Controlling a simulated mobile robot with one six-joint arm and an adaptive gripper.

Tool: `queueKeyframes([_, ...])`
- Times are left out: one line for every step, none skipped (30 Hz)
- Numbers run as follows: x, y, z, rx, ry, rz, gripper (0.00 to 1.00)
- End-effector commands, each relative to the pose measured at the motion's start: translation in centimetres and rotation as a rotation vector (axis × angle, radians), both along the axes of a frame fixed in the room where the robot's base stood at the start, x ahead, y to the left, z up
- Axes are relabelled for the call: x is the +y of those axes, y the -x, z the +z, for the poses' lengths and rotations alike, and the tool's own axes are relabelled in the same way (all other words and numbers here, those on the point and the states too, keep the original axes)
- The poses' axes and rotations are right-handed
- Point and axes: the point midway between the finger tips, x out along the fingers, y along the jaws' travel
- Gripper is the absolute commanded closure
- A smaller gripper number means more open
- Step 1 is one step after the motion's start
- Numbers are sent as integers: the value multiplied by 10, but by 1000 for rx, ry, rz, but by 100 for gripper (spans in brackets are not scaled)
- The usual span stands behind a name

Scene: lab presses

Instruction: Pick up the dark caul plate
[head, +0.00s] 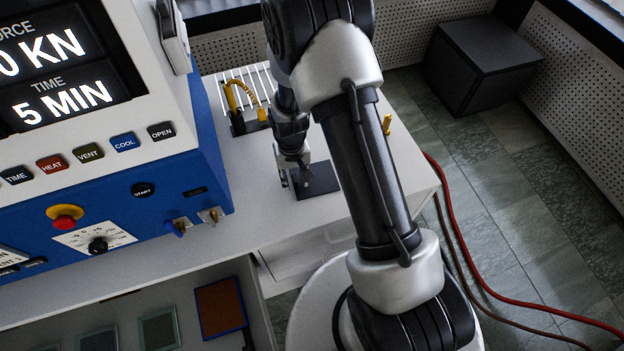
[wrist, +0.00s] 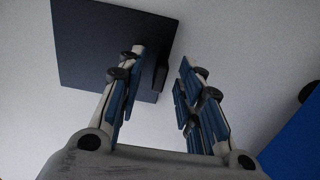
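The dark caul plate (head: 320,180) lies flat on the white bench top, right of the blue press. In the wrist view the plate (wrist: 85,40) fills the upper left, with a small dark upright tab (wrist: 161,72) at its right edge. My gripper (head: 297,182) is low over the plate's left side, pointing down. In the wrist view my gripper (wrist: 163,62) is open, with the tab between its two fingers, nearer the left one. The left finger covers part of the plate. I cannot tell whether either finger touches the tab.
The blue and white press (head: 205,150) stands close on the left, with knobs jutting from its front. A slatted rack (head: 245,82) and a yellow-handled item (head: 240,105) stand behind the gripper. A lower shelf holds several plates, one reddish-brown (head: 220,308). A red hose (head: 470,265) runs along the floor.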

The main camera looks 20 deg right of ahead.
Motion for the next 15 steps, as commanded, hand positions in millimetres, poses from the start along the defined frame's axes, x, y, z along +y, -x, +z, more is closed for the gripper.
queueKeyframes([0, 0, 0, 0, 0, 0, 67])
queueKeyframes([0, 0, 0, 0, 0, 0, 69])
queueKeyframes([0, 0, 1, 0, 0, 0, 71])
queueKeyframes([0, 0, 1, 0, 0, 0, 73])
queueKeyframes([0, 0, 1, 0, 0, 0, 75])
queueKeyframes([0, 0, 1, 0, 0, 0, 78])
queueKeyframes([0, 0, 1, 0, 0, 0, 80])
queueKeyframes([0, 0, 1, 0, 0, 0, 82])
queueKeyframes([0, 0, 1, 1, 0, 0, 85])
queueKeyframes([0, 0, 1, 1, 0, 0, 87])
queueKeyframes([0, 0, 1, 1, 0, 0, 89])
queueKeyframes([0, 0, 1, 1, 0, 0, 91])
queueKeyframes([0, 0, 1, 1, 0, 0, 93])
queueKeyframes([0, 0, 1, 1, 0, 0, 95])
queueKeyframes([0, 0, 1, 1, 0, 0, 98])
